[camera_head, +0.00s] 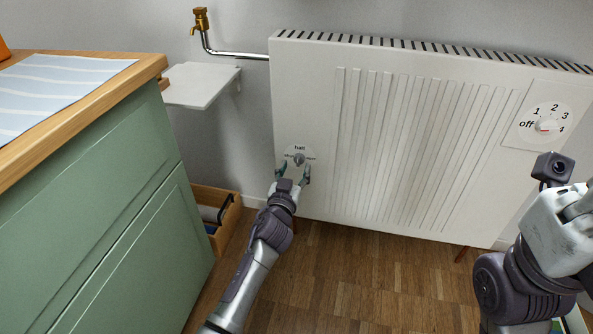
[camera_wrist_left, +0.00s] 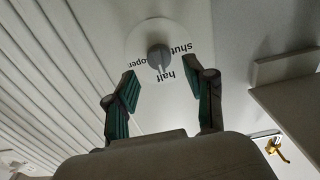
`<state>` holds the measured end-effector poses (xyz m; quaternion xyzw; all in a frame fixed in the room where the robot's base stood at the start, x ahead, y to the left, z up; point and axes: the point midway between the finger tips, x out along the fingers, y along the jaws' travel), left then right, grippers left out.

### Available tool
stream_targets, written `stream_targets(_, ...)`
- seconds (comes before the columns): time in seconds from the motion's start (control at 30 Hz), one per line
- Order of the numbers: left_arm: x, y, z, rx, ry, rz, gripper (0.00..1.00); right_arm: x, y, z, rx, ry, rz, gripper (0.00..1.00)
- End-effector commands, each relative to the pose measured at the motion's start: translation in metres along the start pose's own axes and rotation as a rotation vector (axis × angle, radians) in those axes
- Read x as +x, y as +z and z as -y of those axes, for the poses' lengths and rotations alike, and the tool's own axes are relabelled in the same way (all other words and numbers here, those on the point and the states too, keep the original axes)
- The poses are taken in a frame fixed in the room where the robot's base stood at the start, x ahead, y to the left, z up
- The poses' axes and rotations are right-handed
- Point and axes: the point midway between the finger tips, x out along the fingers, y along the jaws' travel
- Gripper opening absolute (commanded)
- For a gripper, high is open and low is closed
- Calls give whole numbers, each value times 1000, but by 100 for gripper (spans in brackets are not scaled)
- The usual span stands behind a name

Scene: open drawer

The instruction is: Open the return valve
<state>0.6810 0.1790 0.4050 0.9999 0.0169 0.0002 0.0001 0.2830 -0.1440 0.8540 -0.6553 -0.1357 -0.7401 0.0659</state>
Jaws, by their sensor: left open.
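The return valve is a small grey knob (camera_head: 298,159) on a white disc marked half, shut and open, low on the left end of the white radiator. In the left wrist view the knob (camera_wrist_left: 158,57) stands out from the disc, and its exact setting is hard to tell. My left gripper (camera_head: 293,172) is open, its two green-faced fingers just in front of and below the knob. In the left wrist view the fingertips (camera_wrist_left: 162,78) lie to either side of the knob's near end, with no clear contact. My right arm shows at the right, its fingers out of sight.
A dial (camera_head: 547,125) marked off and numbers sits at the radiator's upper right. A brass tap (camera_head: 200,20) and white shelf (camera_head: 201,84) are on the wall at left. A green cabinet (camera_head: 120,215) and an open wooden drawer (camera_head: 226,217) stand left of my left arm.

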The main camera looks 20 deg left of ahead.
Motion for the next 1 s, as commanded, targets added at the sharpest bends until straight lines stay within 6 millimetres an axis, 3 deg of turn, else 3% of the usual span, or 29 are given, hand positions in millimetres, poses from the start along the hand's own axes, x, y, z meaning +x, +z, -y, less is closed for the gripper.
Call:
stream_targets(0.2,21,2,0,1,0,1,54,4,-5,2,-4,-10,-27,0)
stream_targets(0.53,24,0,0,0,0,1,54,6,-5,2,-4,-12,-31,0)
stream_targets(0.87,24,0,0,0,-1,1,0,6,-6,2,-4,-13,-32,0)
stream_targets(1.0,24,0,1,0,-1,0,0,6,-6,2,-4,-13,-32,0)
